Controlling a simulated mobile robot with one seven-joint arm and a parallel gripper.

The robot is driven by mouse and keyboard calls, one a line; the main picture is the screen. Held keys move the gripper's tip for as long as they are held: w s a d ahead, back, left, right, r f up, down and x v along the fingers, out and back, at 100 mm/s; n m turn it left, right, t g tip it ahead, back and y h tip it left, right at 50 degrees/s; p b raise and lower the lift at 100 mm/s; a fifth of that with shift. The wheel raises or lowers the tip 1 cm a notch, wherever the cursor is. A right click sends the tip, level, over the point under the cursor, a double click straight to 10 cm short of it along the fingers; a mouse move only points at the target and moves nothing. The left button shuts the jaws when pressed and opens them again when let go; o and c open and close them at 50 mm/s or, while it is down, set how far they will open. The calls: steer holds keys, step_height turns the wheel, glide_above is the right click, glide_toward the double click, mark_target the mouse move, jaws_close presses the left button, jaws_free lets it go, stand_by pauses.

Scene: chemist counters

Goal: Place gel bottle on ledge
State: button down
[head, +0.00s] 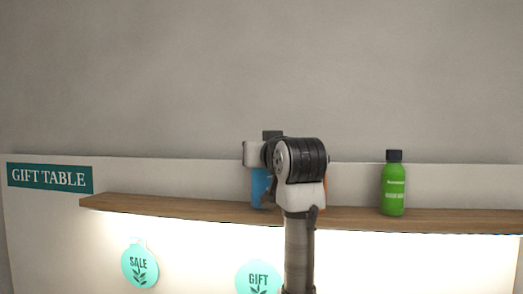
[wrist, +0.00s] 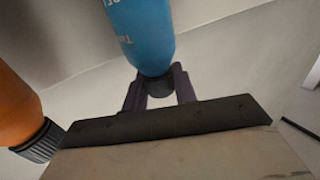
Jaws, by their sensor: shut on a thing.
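A blue bottle (head: 259,187) with a dark cap is mostly hidden behind my arm in the head view. Its lower end shows at the level of the wooden ledge (head: 170,208); I cannot tell whether it touches the wood. In the wrist view the blue bottle (wrist: 146,35) has its dark cap between the two fingers of my gripper (wrist: 160,90), which is shut on it. The fingers are hidden in the head view. A green bottle (head: 393,188) with a black cap stands upright on the ledge to the right; its small label is hard to read.
An orange bottle (wrist: 15,108) with a dark cap is close beside my gripper; only a sliver shows in the head view. The ledge is clear left of the blue bottle and around the green one. A "GIFT TABLE" sign (head: 50,178) and round tags (head: 140,263) are on the panel.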

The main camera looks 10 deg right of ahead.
steer(key=shift+f, duration=0.1)
steer(key=c, duration=1.1)
jaws_free()
steer(key=shift+r, duration=0.25)
steer(key=s+b, duration=0.1)
steer(key=s, duration=0.3)
steer(key=s+b, duration=0.2)
steer(key=s, duration=0.2)
steer(key=s+d+b, duration=0.1)
steer(key=s, duration=0.3)
steer(key=shift+f+b, duration=0.1)
steer(key=shift+b, duration=0.3)
